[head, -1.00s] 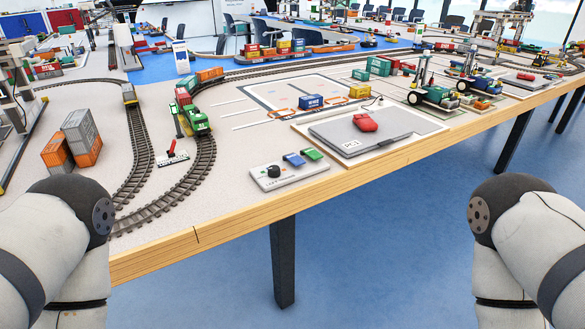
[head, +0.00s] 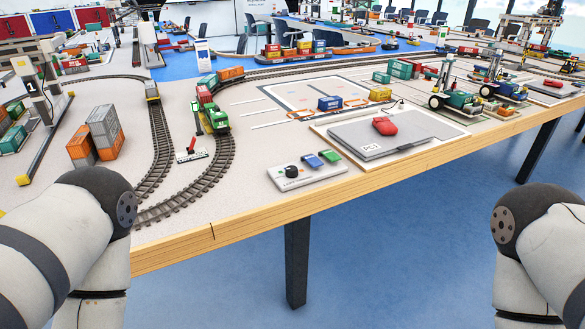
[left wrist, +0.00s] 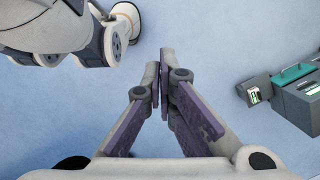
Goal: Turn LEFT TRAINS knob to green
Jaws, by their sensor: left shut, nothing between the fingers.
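A small white control panel (head: 307,174) lies near the front edge of the table in the head view. It carries a round black knob (head: 292,171) at its left end, a blue switch (head: 313,161) and a green switch (head: 331,157). The lettering on the panel is too small to read, and I cannot tell where the knob points. My left gripper (left wrist: 163,88) shows in the left wrist view, shut and empty above the blue floor, away from the panel. Both arms show at the sides of the head view, but neither gripper does.
The model table's wooden edge (head: 225,229) runs across the front. Left of the panel are a green train (head: 216,118), curved tracks and stacked containers (head: 104,127). Right of it, a grey laptop-like case (head: 375,142) bears a red object (head: 385,126). Table surface around the panel is mostly clear.

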